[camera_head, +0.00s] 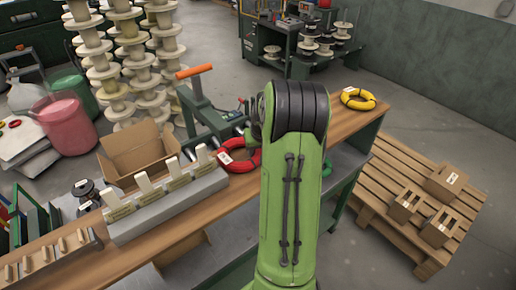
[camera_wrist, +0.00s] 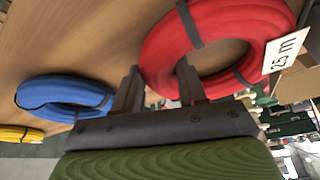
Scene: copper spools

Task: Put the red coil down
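The red coil (camera_head: 240,158) is on or just above the wooden bench, right of the grey stand; I cannot tell whether it touches the wood. My green arm hides its right side. In the wrist view the red coil (camera_wrist: 215,40) is large, with dark bands and a white "25 m" label. My gripper (camera_wrist: 160,85) has one finger inside the ring and one outside, and both appear to press on the coil's tube. In the head view my gripper is hidden behind my arm.
A blue coil (camera_wrist: 65,93) and a yellow coil (camera_wrist: 20,134) lie on the bench; the yellow one also shows in the head view (camera_head: 368,103). A green tool with an orange handle (camera_head: 193,71), a cardboard box (camera_head: 121,161) and a grey stand (camera_head: 150,219) crowd the left. A pallet (camera_head: 392,170) stands right.

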